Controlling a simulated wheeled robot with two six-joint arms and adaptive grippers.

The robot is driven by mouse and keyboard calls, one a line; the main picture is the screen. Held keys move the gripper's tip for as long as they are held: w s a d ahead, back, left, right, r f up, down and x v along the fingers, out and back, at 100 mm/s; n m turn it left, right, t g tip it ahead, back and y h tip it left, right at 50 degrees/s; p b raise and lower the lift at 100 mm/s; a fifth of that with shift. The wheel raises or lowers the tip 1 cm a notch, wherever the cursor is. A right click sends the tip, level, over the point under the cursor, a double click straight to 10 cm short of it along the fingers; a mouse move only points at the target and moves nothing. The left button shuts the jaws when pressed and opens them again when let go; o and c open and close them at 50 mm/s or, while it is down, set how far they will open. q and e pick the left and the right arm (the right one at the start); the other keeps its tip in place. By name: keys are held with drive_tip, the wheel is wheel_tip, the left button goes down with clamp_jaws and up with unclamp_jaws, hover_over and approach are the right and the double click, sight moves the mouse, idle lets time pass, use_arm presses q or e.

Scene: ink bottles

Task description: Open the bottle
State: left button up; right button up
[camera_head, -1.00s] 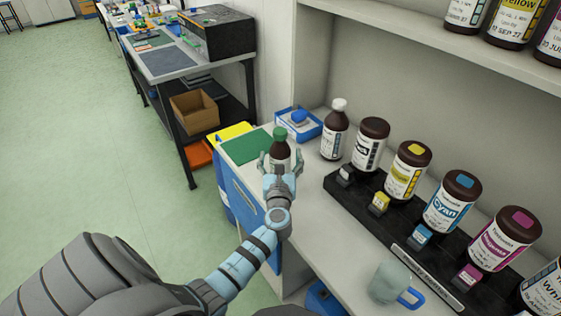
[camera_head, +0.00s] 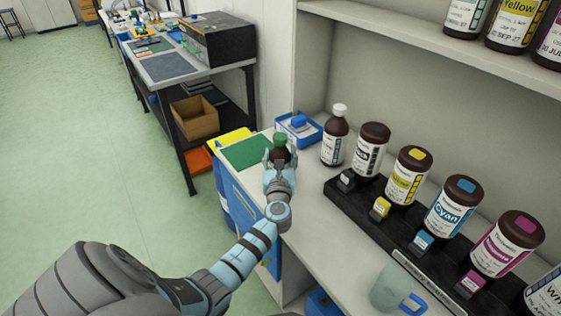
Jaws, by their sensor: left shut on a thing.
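A brown bottle with a green cap (camera_head: 280,139) stands near the left end of the white counter, beside a green mat. My left gripper (camera_head: 280,158) is shut on this bottle, its fingers around the body just below the cap. The cap is on the bottle. The gripper hides most of the label and the lower part of the bottle. My right gripper is not in view.
A white-capped brown bottle (camera_head: 335,136) stands to the right, in front of a blue tray (camera_head: 311,134). A black rack (camera_head: 383,223) holds several labelled ink bottles. A mug (camera_head: 388,288) stands at the front. The counter's middle is clear.

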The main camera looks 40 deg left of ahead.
use_arm(q)
wheel_tip(320, 180, up, 20)
drive_tip(key=p, duration=1)
drive_tip(key=o, duration=0.6)
drive_tip(key=c, duration=1)
drive_tip(key=shift+o, duration=0.2)
